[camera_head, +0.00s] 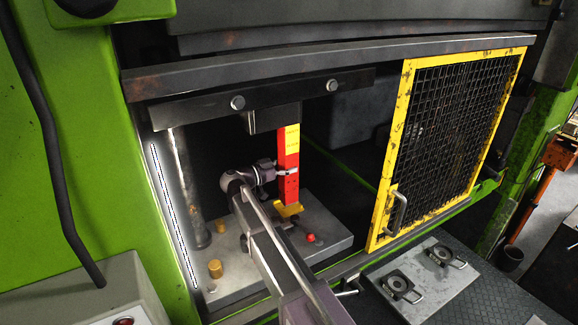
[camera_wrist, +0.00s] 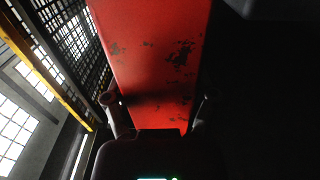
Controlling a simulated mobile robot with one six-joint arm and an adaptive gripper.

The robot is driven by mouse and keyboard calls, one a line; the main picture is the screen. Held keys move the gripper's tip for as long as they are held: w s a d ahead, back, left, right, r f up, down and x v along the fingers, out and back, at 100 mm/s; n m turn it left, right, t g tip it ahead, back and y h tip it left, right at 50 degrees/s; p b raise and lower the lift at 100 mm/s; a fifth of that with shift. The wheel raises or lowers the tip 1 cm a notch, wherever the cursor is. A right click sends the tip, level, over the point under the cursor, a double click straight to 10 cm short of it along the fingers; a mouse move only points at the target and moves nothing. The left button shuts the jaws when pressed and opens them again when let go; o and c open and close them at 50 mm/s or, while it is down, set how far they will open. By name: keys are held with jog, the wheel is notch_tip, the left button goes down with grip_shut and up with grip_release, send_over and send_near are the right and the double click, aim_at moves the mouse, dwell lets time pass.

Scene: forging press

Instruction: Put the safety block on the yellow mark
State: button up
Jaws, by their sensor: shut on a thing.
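The safety block is a tall red bar (camera_head: 289,185) with a yellow patch near its top. It stands upright inside the press, under the dark upper die. My gripper (camera_head: 284,172) is shut around its lower half, reaching in from the left. In the wrist view the worn red face of the block (camera_wrist: 155,60) fills the middle, between my fingers (camera_wrist: 158,103). The yellow mark (camera_head: 287,211) shows on the plate right at the block's lower end, partly covered by it. I cannot tell whether the block touches it.
The grey lower plate (camera_head: 325,232) carries a brass cylinder (camera_head: 215,268) and a small red-orange knob (camera_head: 309,238). A steel post (camera_head: 193,190) stands left. A yellow-framed mesh guard (camera_head: 448,140) is at the right of the opening. A plate with two round fittings (camera_head: 425,277) lies outside.

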jog(key=shift+a+f+b, duration=0.1)
jog(key=shift+f+b, duration=0.5)
jog(key=shift+f, duration=0.25)
dwell(0.3)
jog(key=shift+f+b, duration=0.35)
jog(key=shift+b, duration=0.05)
dwell(0.5)
jog(key=o, duration=1.2)
jog(key=shift+s+a, duration=0.1)
jog(key=shift+s, duration=0.05)
